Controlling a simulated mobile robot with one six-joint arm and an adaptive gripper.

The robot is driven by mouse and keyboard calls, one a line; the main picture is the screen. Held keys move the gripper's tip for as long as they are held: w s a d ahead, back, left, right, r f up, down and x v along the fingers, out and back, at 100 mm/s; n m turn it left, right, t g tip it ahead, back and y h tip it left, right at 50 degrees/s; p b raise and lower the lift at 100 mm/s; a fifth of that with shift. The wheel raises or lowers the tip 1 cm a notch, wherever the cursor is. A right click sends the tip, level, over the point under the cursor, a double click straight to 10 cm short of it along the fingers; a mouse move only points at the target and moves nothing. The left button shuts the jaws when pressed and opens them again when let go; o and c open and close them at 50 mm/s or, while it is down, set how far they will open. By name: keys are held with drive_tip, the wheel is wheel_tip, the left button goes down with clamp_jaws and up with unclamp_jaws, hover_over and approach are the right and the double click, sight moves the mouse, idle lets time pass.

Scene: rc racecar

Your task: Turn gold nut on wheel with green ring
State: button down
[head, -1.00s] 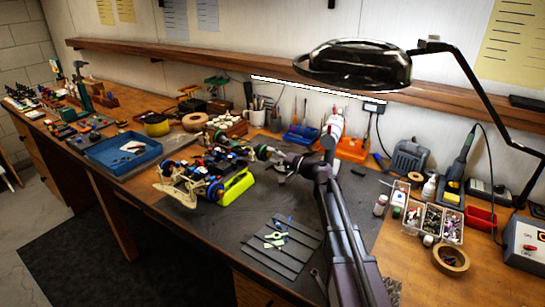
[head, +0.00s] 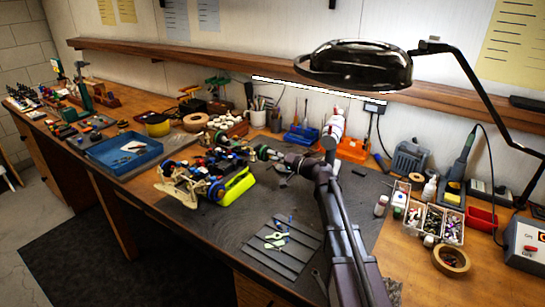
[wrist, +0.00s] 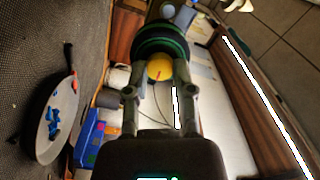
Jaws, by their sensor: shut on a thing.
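The racecar (head: 190,168) stands on the dark mat, with a yellow-green bumper (head: 237,185) on its near right side. In the wrist view, the wheel with the green ring (wrist: 163,32) is straight ahead of my gripper (wrist: 160,72). The gold nut (wrist: 159,66) is at the wheel's centre, between my two fingertips. My gripper is shut on the nut. The nut cannot be made out there.
A blue tray (head: 122,152) lies left of the car. A ridged dark plate (head: 283,262) with small green parts lies in front. Small-parts boxes (head: 433,220) and a tape roll (head: 451,262) stand at right. A magnifier lamp (head: 355,65) hangs above.

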drive_tip(key=shift+s+n, duration=0.1)
drive_tip(key=shift+n, duration=3)
drive_tip(key=shift+c, duration=2.2)
unclamp_jaws()
drive_tip(key=shift+d, duration=0.15)
drive_tip(key=v, duration=1.1)
drive_tip(key=shift+s+d+f, duration=0.1)
drive_tip(key=shift+s+d, duration=0.15)
drive_tip(key=shift+d, duration=0.05)
